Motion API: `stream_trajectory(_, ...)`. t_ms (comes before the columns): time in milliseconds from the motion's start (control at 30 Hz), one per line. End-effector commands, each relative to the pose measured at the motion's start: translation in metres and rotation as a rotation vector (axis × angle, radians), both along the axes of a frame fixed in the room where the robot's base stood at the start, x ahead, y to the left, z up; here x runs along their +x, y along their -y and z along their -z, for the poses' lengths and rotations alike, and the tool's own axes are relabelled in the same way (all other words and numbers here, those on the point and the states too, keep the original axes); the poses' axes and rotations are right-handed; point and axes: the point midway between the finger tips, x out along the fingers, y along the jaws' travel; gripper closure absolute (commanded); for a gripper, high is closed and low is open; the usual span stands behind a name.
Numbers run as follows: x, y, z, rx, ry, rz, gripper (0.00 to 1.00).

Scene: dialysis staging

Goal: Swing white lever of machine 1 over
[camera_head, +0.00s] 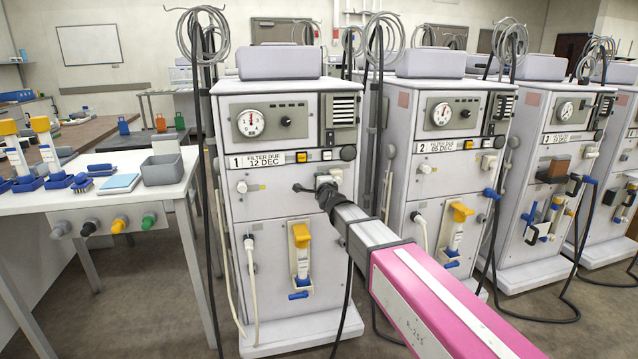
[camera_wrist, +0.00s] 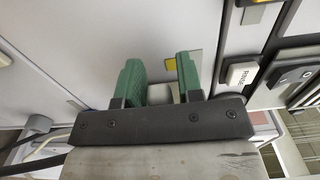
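Machine 1 (camera_head: 275,205) is the pale cabinet labelled "1", left-most in the row. A small whitish lever-like part (camera_head: 335,175) shows on the right of its middle panel, partly hidden by my gripper (camera_head: 308,187). My gripper is at the panel's front, close to that part. In the wrist view the two green fingers of my gripper (camera_wrist: 161,70) stand apart in front of the pale panel. A pale grey piece (camera_wrist: 160,94) shows low between them; whether it is the lever I cannot tell. A yellow tag (camera_wrist: 196,62) shows by the right finger.
A RINSE button (camera_wrist: 241,74) lies right of the fingers. Machine 2 (camera_head: 437,190) stands to the right, with hoses and poles between the cabinets. A white table (camera_head: 110,200) with a grey bin (camera_head: 162,169) stands at the left. Yellow-handled clamp (camera_head: 301,240) sits below.

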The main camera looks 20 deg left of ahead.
Motion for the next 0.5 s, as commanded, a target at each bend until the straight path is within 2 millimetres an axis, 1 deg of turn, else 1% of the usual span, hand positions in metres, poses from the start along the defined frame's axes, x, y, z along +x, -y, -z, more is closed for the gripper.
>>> stream_trajectory(333,-0.0007,0.0002,-0.0003,-0.004,0.003,0.000,0.53)
stream_trajectory(500,-0.0090,0.0052,-0.0004,-0.004,0.003,0.000,0.53)
